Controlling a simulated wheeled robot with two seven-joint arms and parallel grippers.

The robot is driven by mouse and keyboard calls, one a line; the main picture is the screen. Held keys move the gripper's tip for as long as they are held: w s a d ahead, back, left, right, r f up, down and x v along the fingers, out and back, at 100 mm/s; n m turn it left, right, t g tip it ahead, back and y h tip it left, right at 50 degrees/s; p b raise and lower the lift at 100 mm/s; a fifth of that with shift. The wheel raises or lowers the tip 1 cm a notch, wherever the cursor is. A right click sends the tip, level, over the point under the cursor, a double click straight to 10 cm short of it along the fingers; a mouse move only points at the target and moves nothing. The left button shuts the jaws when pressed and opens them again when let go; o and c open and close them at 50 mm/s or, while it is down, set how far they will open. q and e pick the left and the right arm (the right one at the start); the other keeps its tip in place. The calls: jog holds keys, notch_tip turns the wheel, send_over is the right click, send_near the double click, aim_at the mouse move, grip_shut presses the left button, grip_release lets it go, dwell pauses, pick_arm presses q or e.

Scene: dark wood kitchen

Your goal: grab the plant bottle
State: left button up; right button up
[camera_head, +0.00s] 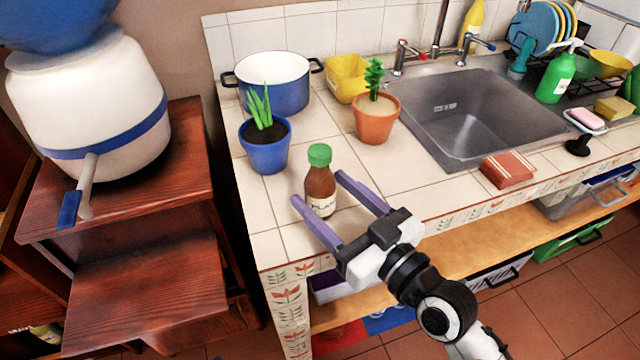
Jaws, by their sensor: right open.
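The plant bottle (320,183) is brown with a green cap and a pale label reading "PLAN". It stands upright on the tiled counter near its left front corner. My right gripper (317,186) comes in from the lower right. Its two purple fingers are spread, one on each side of the bottle in the picture, with the bottle at the fingertips. I cannot tell whether either finger touches it. The left finger overlaps the edge of the label. My left gripper is not in view.
A blue pot with a spiky plant (264,146) stands just behind the bottle, and a terracotta pot (376,118) behind right. A blue-white cooking pot (272,82) is at the back. The sink (470,115) and a reddish box (508,170) are right. Tiles (425,180) right of the bottle are clear.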

jog(key=shift+x, duration=1.1)
jog(key=shift+d, duration=0.1)
jog(key=c, duration=1.1)
jog(key=shift+c, duration=0.5)
jog(key=shift+r, duration=0.1)
